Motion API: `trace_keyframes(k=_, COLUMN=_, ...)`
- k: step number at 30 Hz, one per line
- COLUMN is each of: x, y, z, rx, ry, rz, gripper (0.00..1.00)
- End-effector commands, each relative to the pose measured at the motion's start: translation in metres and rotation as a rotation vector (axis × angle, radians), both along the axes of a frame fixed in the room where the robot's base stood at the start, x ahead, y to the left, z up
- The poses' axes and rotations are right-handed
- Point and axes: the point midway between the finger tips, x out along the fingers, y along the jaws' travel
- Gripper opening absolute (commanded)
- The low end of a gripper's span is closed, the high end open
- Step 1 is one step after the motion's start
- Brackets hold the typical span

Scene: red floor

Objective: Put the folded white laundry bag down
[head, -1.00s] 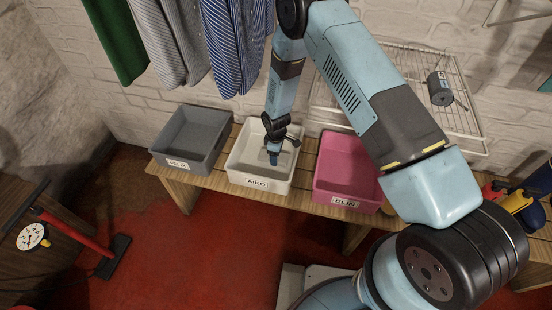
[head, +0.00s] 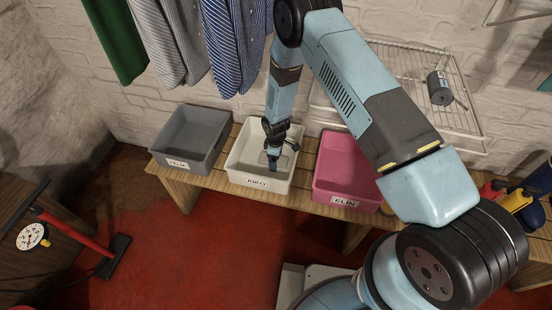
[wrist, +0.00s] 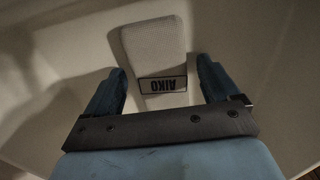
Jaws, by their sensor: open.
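The folded white laundry bag (wrist: 153,45) lies on the floor of the white bin, its AIKO label (wrist: 163,85) upside down in the wrist view. My gripper (wrist: 162,82) is open, with one blue finger on each side of the bag's labelled end. I see a gap between each finger and the bag. In the head view my gripper (head: 272,163) is down inside the white bin (head: 259,184), which is labelled AIKO on its front. There the bag is mostly hidden by my arm.
The grey bin (head: 187,163) stands left of the white bin and the pink bin (head: 344,190) stands right, all on a slatted wooden bench (head: 222,187). Shirts (head: 232,50) hang above at the left. A wire rack (head: 400,70) is on the wall at the right.

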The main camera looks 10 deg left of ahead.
Motion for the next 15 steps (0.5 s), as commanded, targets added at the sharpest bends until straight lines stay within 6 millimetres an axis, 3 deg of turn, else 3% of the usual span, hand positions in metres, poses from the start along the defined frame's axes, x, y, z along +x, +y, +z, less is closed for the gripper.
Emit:
trace_keyframes(k=7, x=0.001, y=0.001, z=0.012, rx=0.002, ry=-0.002, rz=0.000, gripper=0.89)
trace_keyframes(k=15, x=0.001, y=0.001, z=0.056, rx=0.001, ry=-0.002, rz=0.002, gripper=0.89)
